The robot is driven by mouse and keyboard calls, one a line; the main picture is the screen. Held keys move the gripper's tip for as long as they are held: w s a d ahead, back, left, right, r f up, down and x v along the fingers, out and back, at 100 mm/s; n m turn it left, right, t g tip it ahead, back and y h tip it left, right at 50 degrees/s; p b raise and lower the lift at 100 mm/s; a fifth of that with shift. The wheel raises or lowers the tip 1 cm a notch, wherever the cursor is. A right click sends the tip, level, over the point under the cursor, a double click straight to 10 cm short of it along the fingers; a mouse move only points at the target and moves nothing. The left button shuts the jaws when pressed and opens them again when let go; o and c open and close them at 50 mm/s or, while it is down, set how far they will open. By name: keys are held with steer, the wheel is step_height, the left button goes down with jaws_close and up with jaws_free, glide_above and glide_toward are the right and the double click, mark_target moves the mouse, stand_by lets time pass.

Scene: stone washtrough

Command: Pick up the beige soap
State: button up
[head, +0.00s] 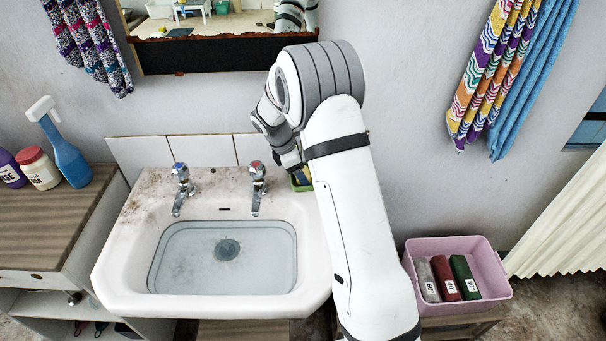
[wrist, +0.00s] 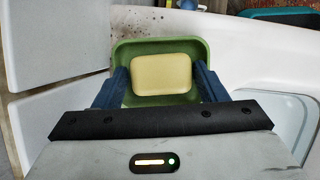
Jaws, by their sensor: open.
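The beige soap (wrist: 162,74) lies in a green soap dish (wrist: 161,46) in the wrist view. The dish sits on the back right corner of the white sink (head: 140,205). My gripper (wrist: 160,84) is open, with one blue finger on each side of the soap, over the dish. I cannot tell whether the fingers touch the soap. In the head view my arm hides most of the dish (head: 300,184) and nearly all of the soap.
Two taps, left (head: 182,185) and right (head: 257,182), stand on the sink's back ledge, left of my gripper. The basin holds water. A mirror (head: 220,45) hangs above. A pink tub (head: 458,243) with several labelled blocks stands at the right. Bottles stand at the left.

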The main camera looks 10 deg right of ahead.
steer(key=c, duration=0.7)
steer(key=shift+c, duration=0.2)
